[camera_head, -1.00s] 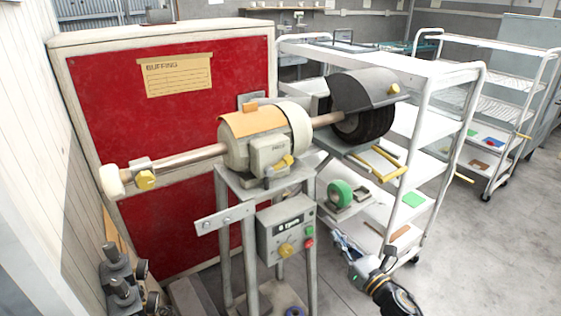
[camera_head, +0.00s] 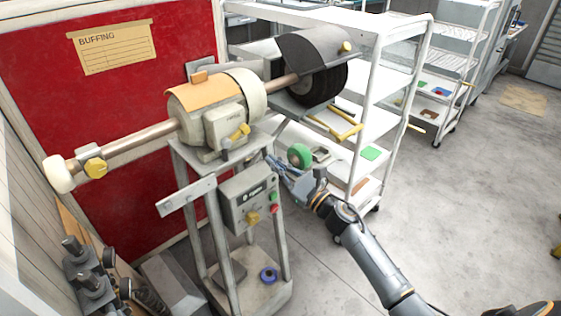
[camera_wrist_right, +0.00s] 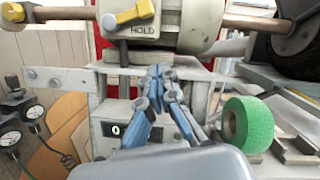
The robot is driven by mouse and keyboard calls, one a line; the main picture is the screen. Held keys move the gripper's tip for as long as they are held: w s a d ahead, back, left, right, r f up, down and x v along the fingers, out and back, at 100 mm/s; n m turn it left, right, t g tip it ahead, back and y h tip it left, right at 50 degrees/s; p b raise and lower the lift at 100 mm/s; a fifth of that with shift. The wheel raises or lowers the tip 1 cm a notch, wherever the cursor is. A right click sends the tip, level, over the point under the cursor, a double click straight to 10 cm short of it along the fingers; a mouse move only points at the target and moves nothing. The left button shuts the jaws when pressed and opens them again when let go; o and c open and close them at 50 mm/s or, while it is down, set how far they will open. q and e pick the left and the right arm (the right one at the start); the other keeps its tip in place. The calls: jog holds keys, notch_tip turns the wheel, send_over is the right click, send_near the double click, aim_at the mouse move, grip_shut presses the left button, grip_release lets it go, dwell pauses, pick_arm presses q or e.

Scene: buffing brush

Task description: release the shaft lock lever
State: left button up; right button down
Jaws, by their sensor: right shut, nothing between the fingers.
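The buffing machine's motor (camera_head: 209,118) is cream with an orange top and sits on a grey stand. A lever with a yellow grip (camera_head: 239,131) is on its front box; it looks like the shaft lock lever. In the right wrist view the yellow grip (camera_wrist_right: 136,13) lies tilted above the label HOLD (camera_wrist_right: 143,29). My right gripper (camera_head: 272,164) is shut and empty, below and to the right of the lever, in front of the stand. In the right wrist view its fingertips (camera_wrist_right: 158,72) are together, below the label and apart from the lever. My left gripper is not in view.
A control box (camera_head: 247,200) with a yellow knob hangs below the motor. A green roll (camera_head: 299,155) is just right of my right gripper. A black wheel (camera_head: 318,82) under a guard and a white cart (camera_head: 395,60) stand behind.

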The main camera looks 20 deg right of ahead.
aim_at(236, 136)
jog(key=w+a+r+p, duration=0.3)
jog(key=w+r+p, duration=0.1)
jog(key=r+p, duration=0.1)
jog(key=shift+w+a, duration=0.2)
jog(key=shift+a, duration=0.1)
dwell(0.4)
jog(key=shift+r+n+b, duration=0.15)
jog(key=shift+n+b, duration=0.2)
jog(key=shift+n, duration=0.15)
